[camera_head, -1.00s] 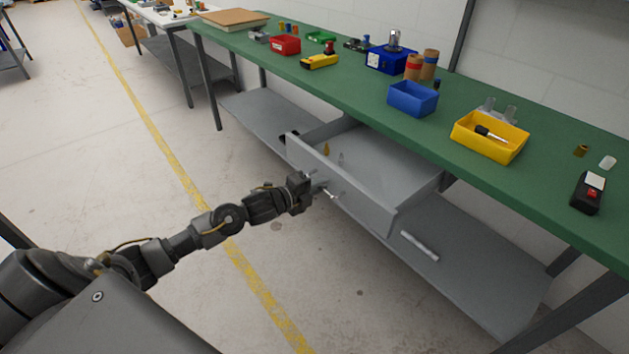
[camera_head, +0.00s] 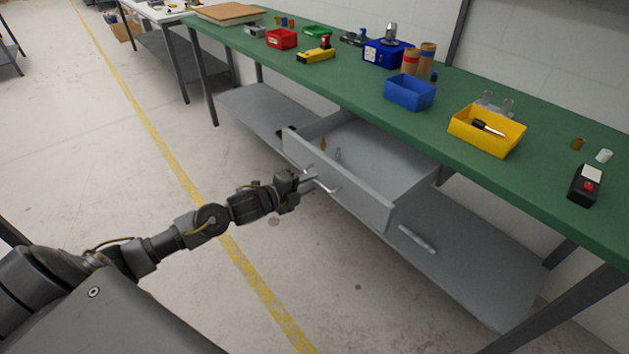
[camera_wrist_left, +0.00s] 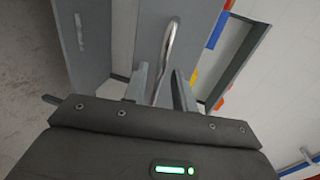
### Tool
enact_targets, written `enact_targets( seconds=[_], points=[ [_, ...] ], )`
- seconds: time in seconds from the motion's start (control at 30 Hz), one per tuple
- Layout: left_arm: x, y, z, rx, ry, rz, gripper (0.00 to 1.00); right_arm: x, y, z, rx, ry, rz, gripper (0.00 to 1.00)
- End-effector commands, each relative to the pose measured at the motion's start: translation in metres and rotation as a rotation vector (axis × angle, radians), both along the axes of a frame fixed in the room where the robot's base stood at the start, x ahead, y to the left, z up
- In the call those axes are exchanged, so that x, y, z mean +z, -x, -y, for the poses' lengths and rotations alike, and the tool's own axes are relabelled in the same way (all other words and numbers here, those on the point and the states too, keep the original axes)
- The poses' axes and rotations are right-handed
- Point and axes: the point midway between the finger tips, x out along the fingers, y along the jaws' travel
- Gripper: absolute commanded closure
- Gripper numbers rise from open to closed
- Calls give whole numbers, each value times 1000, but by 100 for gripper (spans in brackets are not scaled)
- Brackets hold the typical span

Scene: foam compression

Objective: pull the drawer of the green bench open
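The green bench (camera_head: 360,108) runs across the head view. Its grey drawer (camera_head: 350,188) stands pulled out, with its inside visible. A thin curved metal handle (camera_head: 328,187) is on the drawer front; it also shows in the left wrist view (camera_wrist_left: 168,42). My left gripper (camera_head: 308,181) is at the handle, in front of the drawer. In the wrist view my left gripper (camera_wrist_left: 160,84) has its fingers apart, with the near end of the handle between them. I cannot tell whether a finger touches it. My right gripper is not in view.
A yellow bin (camera_head: 487,131), a blue bin (camera_head: 409,92) and other small items stand on the bench top. Small objects lie inside the drawer. The floor left of the drawer is clear.

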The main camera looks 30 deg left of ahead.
Motion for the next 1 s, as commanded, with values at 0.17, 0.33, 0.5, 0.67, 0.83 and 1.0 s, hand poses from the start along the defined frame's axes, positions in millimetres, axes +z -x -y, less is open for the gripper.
enact_targets(
  seconds=[0.17,0.33,0.5,0.67,0.83,1.0],
  points=[
    [6,35,-14,-1,-3,-2,73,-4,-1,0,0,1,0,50],
    [11,59,-24,0,-2,-2,73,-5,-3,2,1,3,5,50],
    [15,70,-28,1,0,-1,73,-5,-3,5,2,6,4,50],
    [17,72,-29,0,1,1,73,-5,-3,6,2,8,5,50],
    [17,71,-29,0,1,1,73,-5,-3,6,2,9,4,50],
    [16,71,-29,0,1,1,73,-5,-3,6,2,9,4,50]
  ],
)
